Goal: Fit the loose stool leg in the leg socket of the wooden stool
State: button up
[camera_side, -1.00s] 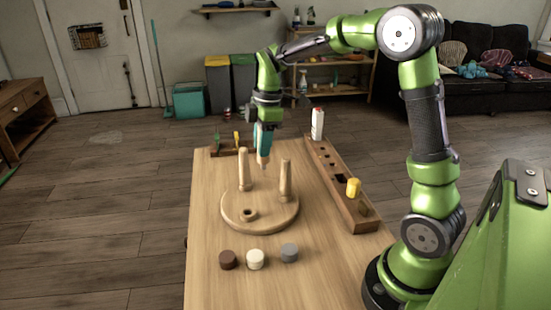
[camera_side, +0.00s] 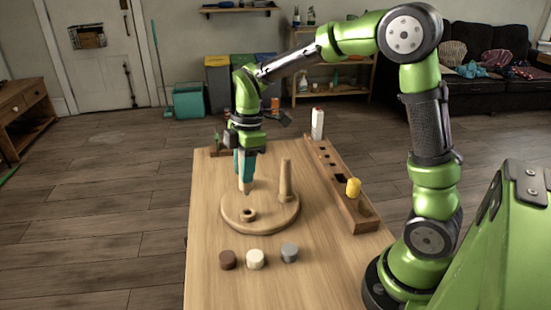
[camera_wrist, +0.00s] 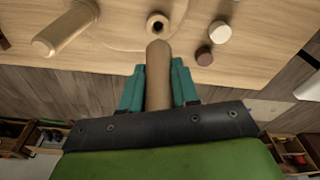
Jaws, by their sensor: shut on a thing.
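The wooden stool (camera_side: 275,219) lies upside down on the table, its round seat down. One fitted leg (camera_side: 285,181) stands up on its right side; it also shows in the wrist view (camera_wrist: 65,28). The leg socket (camera_side: 248,214) is a raised ring with an empty dark hole, also seen in the wrist view (camera_wrist: 157,24). My gripper (camera_side: 245,170) is shut on the loose stool leg (camera_wrist: 158,75), which points downward. The leg's lower end is above the seat, apart from the socket. The other standing leg is hidden behind my gripper and the held leg.
Brown (camera_side: 228,260), white (camera_side: 255,259) and grey (camera_side: 289,253) round pieces stand at the table's front. A long wooden rack (camera_side: 335,185) with a yellow piece (camera_side: 353,187) runs along the right side. A white bottle (camera_side: 317,124) stands at its far end.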

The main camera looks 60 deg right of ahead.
aim_at(246, 193)
jog(key=shift+f, duration=2.6)
jog(key=shift+f, duration=1.25)
jog(key=o, duration=1)
notch_tip(246, 193, up, 16)
jog(key=d, duration=0.2)
jog(key=s+a+m+t, duration=0.4)
jog(key=s+m+t, duration=0.2)
jog(key=s+m, duration=1)
jog(key=shift+s+r+m+t+y, duration=0.3)
jog(key=shift+r+m+y, duration=0.1)
jog(key=shift+m, duration=0.1)
